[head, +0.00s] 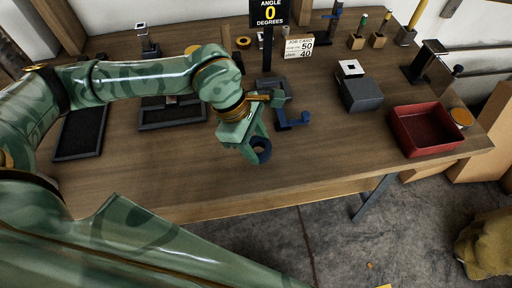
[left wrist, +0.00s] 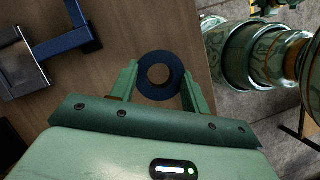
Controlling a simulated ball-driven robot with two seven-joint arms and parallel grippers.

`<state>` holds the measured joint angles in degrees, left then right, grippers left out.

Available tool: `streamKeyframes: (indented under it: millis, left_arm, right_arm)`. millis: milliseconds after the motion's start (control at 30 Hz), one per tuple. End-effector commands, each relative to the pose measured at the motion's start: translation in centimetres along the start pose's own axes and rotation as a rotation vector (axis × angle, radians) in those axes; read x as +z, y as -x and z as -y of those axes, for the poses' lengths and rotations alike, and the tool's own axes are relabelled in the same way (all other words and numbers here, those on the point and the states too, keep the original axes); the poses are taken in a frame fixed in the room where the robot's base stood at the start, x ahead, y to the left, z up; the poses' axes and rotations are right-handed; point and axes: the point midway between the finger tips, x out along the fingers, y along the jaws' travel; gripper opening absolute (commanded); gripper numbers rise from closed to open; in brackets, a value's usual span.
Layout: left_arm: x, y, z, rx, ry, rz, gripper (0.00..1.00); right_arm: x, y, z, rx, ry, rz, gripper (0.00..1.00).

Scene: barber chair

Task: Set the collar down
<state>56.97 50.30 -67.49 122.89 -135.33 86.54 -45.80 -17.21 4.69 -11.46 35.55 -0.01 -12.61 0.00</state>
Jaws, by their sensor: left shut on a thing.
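The collar is a dark blue ring (head: 264,156) near the front edge of the wooden bench, in the middle of the head view. My left gripper (head: 254,143) is shut on it, pointing down over the bench. In the left wrist view the collar (left wrist: 161,56) sits between the two green fingers of my left gripper (left wrist: 159,72), its round hole facing the camera. Whether the collar touches the bench top cannot be told.
A grey fixture with a blue handle (head: 291,121) stands just behind and right of the collar. A dark block (head: 361,97) and a red bin (head: 395,134) are further right. Dark trays (head: 80,151) lie left. The bench front around the gripper is clear.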

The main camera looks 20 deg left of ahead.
Motion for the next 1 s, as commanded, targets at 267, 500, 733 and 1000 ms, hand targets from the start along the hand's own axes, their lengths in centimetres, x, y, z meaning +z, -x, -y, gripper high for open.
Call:
streamKeyframes:
  millis: [267,500,733,1000]
  left_arm:
    - [-1.1,-2.4,0.2,-0.003,0.001,-0.001,0.24]
    - [-1.2,-2.7,0.2,-0.003,0.001,-0.001,0.49]
    - [-1.2,-2.6,0.2,-0.003,0.001,-0.001,0.68]
    - [-1.0,-0.9,0.1,0.001,0.002,-0.002,0.68]
  right_arm:
    - [0.4,-1.1,0.0,-0.002,-0.001,0.011,0.36]
    - [0.5,-1.1,0.1,-0.003,-0.001,0.012,0.36]
    - [0.4,-1.1,0.1,-0.004,-0.001,0.011,0.36]
    - [0.1,-0.5,0.3,-0.005,-0.002,0.004,0.36]
